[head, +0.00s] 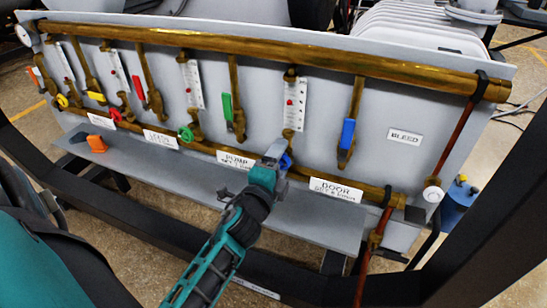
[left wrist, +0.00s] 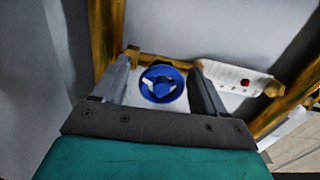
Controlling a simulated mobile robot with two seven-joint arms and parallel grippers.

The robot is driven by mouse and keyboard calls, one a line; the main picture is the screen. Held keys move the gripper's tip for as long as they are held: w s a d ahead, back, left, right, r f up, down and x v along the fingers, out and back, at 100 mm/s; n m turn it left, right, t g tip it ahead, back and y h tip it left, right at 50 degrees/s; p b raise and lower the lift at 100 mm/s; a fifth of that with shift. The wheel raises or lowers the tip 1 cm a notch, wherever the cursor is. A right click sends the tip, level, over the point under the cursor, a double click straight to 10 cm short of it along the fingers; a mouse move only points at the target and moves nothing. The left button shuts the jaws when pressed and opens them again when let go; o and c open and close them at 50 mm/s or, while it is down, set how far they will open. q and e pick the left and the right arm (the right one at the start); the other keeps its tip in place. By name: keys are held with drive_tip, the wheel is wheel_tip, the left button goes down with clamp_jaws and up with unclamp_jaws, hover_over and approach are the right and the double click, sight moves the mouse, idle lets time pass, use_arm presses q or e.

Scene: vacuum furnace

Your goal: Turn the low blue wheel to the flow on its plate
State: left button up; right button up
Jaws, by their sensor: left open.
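The low blue wheel (left wrist: 163,84) shows in the left wrist view as a round blue handwheel with spokes, between the two fingers of my left gripper (left wrist: 160,88). The fingers stand apart on either side of it; I cannot tell whether they touch its rim. In the head view my left gripper (head: 276,152) reaches the panel and hides most of the blue wheel (head: 286,161). The DOOR plate (head: 336,190) is right of the wheel; its smaller print is too small to read. A flow gauge with a red float (head: 290,103) stands above the wheel. My right gripper is not in view.
A blue lever (head: 347,134) hangs right of the wheel. A green lever (head: 227,107) and a green wheel (head: 186,133) are to the left. Brass pipes (head: 270,55) cross the panel top. A grey shelf (head: 300,222) juts out below, with an orange object (head: 97,144) at its left.

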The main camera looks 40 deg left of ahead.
use_arm(q)
drive_tip(key=shift+r, duration=0.25)
